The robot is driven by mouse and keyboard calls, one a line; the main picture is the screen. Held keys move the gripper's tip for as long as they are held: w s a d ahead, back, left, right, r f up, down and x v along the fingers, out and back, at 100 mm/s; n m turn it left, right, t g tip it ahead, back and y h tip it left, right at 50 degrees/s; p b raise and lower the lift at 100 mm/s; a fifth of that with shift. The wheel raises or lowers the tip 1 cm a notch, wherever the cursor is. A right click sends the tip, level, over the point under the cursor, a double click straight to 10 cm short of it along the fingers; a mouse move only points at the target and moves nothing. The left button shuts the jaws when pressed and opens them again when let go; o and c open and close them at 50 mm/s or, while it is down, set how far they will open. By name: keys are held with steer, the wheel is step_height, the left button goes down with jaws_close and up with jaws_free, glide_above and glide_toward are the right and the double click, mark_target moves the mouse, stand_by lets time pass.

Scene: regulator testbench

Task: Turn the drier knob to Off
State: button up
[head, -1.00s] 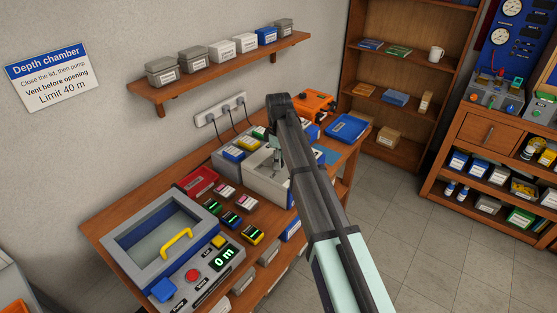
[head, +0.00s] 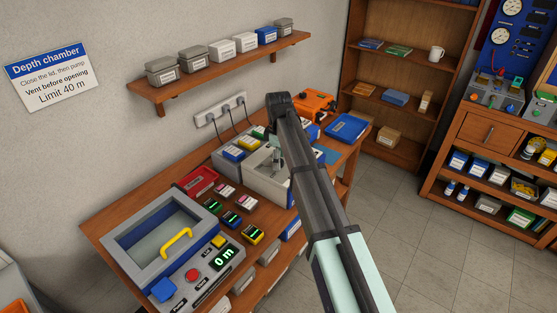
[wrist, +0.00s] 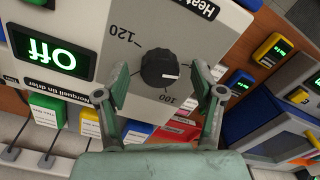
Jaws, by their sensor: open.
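The drier is a pale box (head: 258,188) on the bench, partly behind my arm in the head view. In the wrist view its face (wrist: 90,70) carries a round black knob (wrist: 158,66), a lit green display (wrist: 50,52) reading "Off", and the marks 120 and 100. The knob's white mark points down and right in the picture, towards the 100 side. My gripper (wrist: 161,86) is open, with one finger on each side of the knob. Gaps show between the fingers and the knob. The gripper (head: 277,158) also shows over the drier in the head view.
The grey box with coloured packs (head: 232,153) stands beside the drier. A red tray (head: 198,182), small devices with lit displays (head: 232,219) and the depth chamber (head: 160,236) are nearer on the bench. A blue tray (head: 347,127) lies beyond my arm.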

step_height(320, 180, up, 12)
steer(key=shift+f, duration=0.2)
steer(key=shift+s, duration=0.1)
stand_by(0.4)
